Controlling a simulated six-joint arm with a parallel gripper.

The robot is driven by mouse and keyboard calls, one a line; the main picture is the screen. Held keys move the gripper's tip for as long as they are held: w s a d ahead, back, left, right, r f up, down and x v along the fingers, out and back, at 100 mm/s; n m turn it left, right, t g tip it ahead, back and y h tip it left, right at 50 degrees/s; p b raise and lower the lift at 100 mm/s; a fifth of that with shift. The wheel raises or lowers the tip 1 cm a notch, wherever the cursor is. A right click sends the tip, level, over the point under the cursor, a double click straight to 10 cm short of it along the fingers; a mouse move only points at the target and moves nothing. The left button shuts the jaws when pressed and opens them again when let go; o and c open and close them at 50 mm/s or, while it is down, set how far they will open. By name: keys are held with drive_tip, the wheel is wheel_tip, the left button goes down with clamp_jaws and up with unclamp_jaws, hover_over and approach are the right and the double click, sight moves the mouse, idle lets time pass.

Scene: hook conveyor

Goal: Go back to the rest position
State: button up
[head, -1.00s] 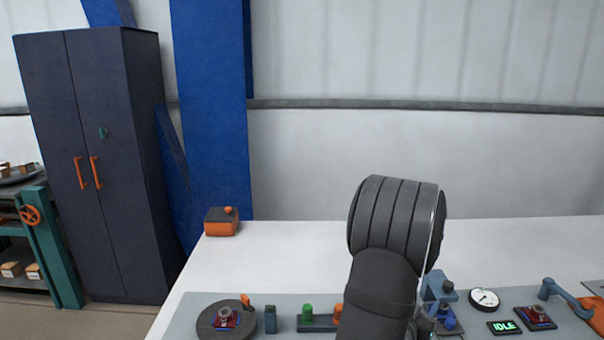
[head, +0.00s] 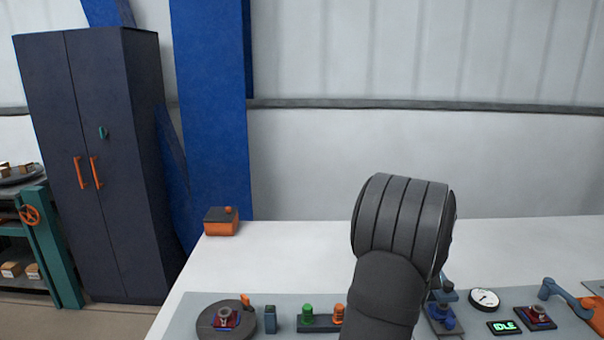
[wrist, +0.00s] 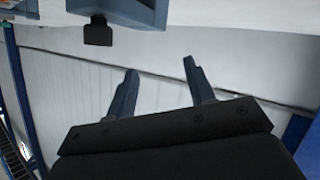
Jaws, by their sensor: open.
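My gripper (wrist: 160,88) shows in the wrist view with its two blue-grey fingers spread apart. It is open and nothing is between the fingers. Behind the fingers is the pale wall. In the head view my dark arm rises in front of the white table (head: 290,260), right of centre, and the gripper itself is hidden there.
An orange box (head: 220,227) sits at the back left. The table's back middle is clear.

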drive_tip(key=shift+w+d+n+g+y, duration=0.4)
drive_tip(key=shift+w+d+n+g, duration=0.1)
drive_tip(key=shift+w+d+n, duration=0.4)
